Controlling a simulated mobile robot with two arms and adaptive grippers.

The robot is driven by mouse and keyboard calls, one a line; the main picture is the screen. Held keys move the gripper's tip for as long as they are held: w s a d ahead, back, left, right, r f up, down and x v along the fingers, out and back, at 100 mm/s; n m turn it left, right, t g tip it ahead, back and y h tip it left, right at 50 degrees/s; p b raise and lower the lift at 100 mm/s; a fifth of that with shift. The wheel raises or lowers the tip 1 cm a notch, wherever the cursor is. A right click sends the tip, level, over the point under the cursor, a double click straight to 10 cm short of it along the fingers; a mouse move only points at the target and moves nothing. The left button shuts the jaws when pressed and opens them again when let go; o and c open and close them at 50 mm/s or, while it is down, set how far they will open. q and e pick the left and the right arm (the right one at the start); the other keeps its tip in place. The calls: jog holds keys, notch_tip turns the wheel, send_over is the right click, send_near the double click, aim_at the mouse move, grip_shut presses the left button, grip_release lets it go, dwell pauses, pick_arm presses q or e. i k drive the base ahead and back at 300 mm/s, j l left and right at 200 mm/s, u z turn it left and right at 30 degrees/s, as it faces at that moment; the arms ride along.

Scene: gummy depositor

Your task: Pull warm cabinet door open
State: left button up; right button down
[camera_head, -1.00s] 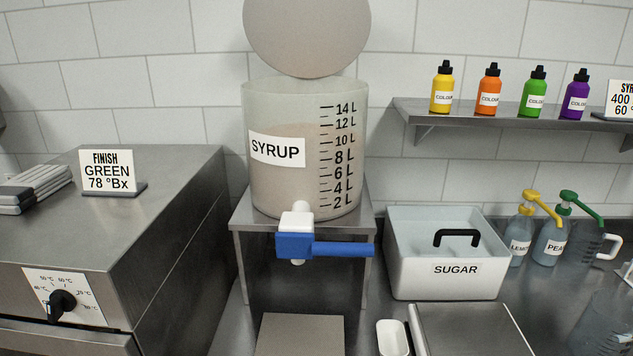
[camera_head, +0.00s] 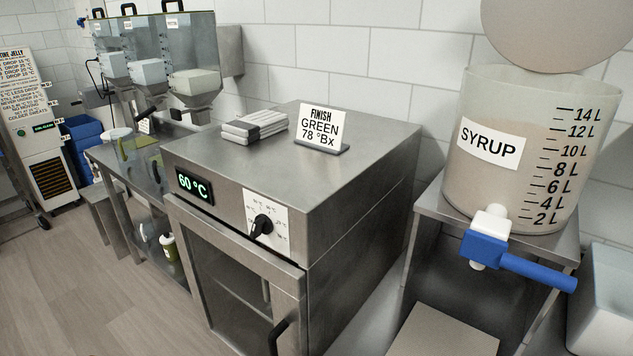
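The warm cabinet (camera_head: 340,223) is a steel box in the middle of the head view. Its display reads 60 °C and a black dial (camera_head: 262,226) sits on its front panel. The cabinet door (camera_head: 222,262) has a steel frame and a glass pane, with shelves showing behind it. It looks closed. A black door handle (camera_head: 278,338) shows at the right side of the door, cut off by the bottom edge. Neither of my grippers is in view.
A syrup tank (camera_head: 530,160) with a blue tap lever (camera_head: 535,270) stands on a steel stand right of the cabinet. Open wooden floor (camera_head: 110,290) lies at the left front.

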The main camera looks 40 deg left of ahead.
aim_at(287, 285)
jog(key=u, duration=1.75)
jog(key=l, duration=0.45)
jog(key=k+u, duration=0.05)
